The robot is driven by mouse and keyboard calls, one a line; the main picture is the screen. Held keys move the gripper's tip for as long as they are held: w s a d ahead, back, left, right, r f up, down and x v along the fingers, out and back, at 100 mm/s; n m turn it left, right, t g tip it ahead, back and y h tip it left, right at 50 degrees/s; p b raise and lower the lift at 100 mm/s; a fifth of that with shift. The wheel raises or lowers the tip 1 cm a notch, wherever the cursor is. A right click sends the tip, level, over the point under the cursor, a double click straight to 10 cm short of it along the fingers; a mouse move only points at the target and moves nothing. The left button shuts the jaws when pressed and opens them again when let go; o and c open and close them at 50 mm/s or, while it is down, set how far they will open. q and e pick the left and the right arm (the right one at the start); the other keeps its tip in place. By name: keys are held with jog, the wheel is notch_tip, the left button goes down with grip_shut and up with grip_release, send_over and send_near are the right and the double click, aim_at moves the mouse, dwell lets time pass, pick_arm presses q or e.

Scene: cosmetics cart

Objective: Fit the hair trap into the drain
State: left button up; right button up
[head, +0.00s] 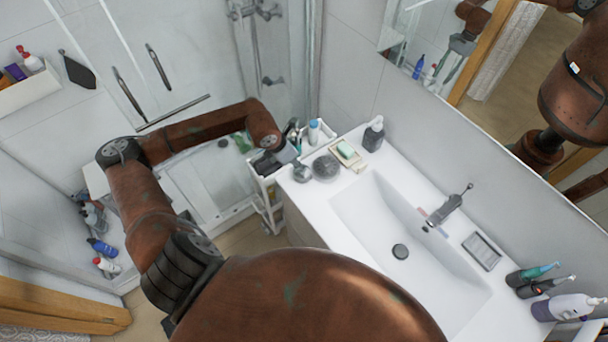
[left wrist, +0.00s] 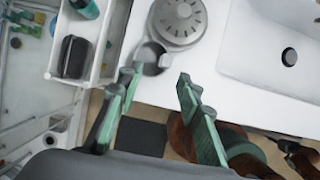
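A round grey domed disc with slots, which looks like the hair trap (head: 326,167), lies on the white counter left of the basin. It shows large at the top of the left wrist view (left wrist: 178,20). A small grey ring-like piece (left wrist: 152,58) lies beside it. My left gripper (left wrist: 156,80) is open and empty, its green-padded fingers pointing at the small piece, short of the disc. In the head view it hangs at the counter's left edge (head: 278,158). My right gripper is out of view.
A white cart (head: 262,190) with bottles stands left of the counter. A soap dish (head: 347,155) and dark dispenser (head: 373,134) stand behind the disc. The basin (head: 375,215) is clear inside.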

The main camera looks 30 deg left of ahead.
pick_arm(q)
jog(key=p+x, duration=0.1)
jog(key=x, duration=0.2)
jog(key=d+p+x, duration=0.1)
jog(key=x, duration=0.2)
jog(key=shift+w, duration=0.1)
jog(key=shift+w+f, duration=0.1)
jog(key=shift+f, duration=0.25)
jog(key=shift+c, duration=0.2)
grip_shut()
